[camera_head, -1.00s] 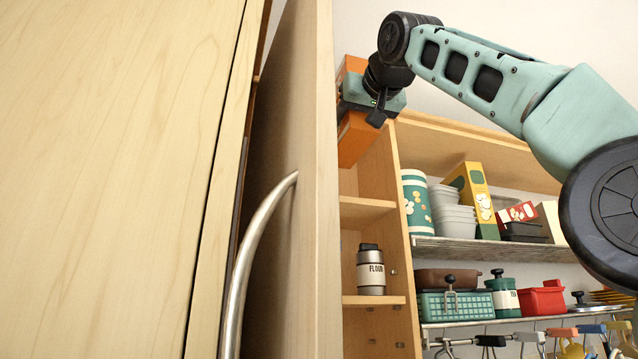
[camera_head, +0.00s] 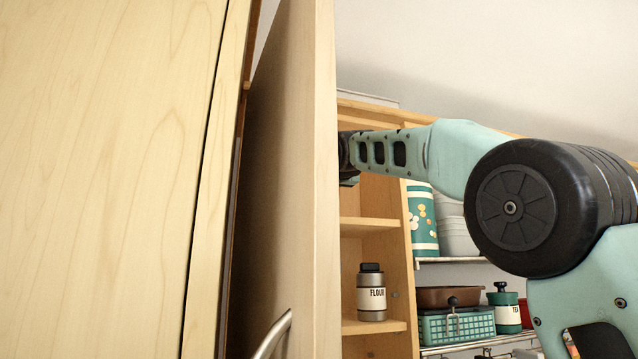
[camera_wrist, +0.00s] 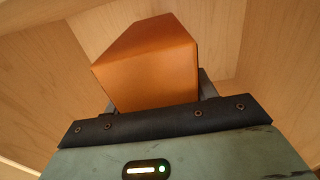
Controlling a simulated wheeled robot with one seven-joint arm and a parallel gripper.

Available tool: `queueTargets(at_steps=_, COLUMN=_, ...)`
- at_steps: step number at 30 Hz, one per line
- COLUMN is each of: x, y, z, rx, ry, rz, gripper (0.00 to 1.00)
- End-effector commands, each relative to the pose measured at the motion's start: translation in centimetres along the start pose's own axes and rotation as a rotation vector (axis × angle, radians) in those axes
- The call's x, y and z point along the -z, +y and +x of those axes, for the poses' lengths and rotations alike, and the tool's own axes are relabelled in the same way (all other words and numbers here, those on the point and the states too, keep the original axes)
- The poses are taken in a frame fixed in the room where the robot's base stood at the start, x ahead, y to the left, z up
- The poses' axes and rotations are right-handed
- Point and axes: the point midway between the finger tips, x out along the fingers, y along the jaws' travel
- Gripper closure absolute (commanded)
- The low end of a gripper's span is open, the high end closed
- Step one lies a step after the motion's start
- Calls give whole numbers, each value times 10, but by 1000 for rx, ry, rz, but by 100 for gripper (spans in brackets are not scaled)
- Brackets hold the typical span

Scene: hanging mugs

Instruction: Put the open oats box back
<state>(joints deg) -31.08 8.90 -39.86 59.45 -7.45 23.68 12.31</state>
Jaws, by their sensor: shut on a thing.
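An orange box (camera_wrist: 150,65), which I take to be the oats box, is held in my gripper (camera_wrist: 155,110) in the wrist view. My gripper is shut on it, and light wood panels surround the box on several sides. No label or opening of the box can be made out. In the head view the gripper and box are hidden behind the cabinet door (camera_head: 285,190); only my wrist shows at the door's edge, in front of the upper part of the wooden cabinet (camera_head: 362,228).
The door stands open with a metal handle (camera_head: 274,336). A flour canister (camera_head: 371,295) stands on a lower cabinet shelf.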

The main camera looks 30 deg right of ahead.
Motion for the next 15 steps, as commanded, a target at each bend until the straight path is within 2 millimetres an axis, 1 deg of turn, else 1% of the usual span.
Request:
queueTargets(at_steps=1, x=5, y=0, z=4, rx=-1, ry=2, rz=-1, gripper=76)
queueTargets(at_steps=7, x=3, y=0, z=14, rx=0, ry=2, rz=0, gripper=76)
queueTargets(at_steps=9, x=4, y=1, z=20, rx=-2, ry=0, rz=0, gripper=76)
queueTargets(at_steps=12, x=-14, y=-1, z=19, rx=3, ry=0, rz=1, gripper=76)
queueTargets(at_steps=14, x=-23, y=-1, z=19, rx=3, ry=0, rz=1, gripper=76)
queueTargets(at_steps=15, x=-31, y=0, z=19, rx=2, ry=3, rz=1, gripper=76)
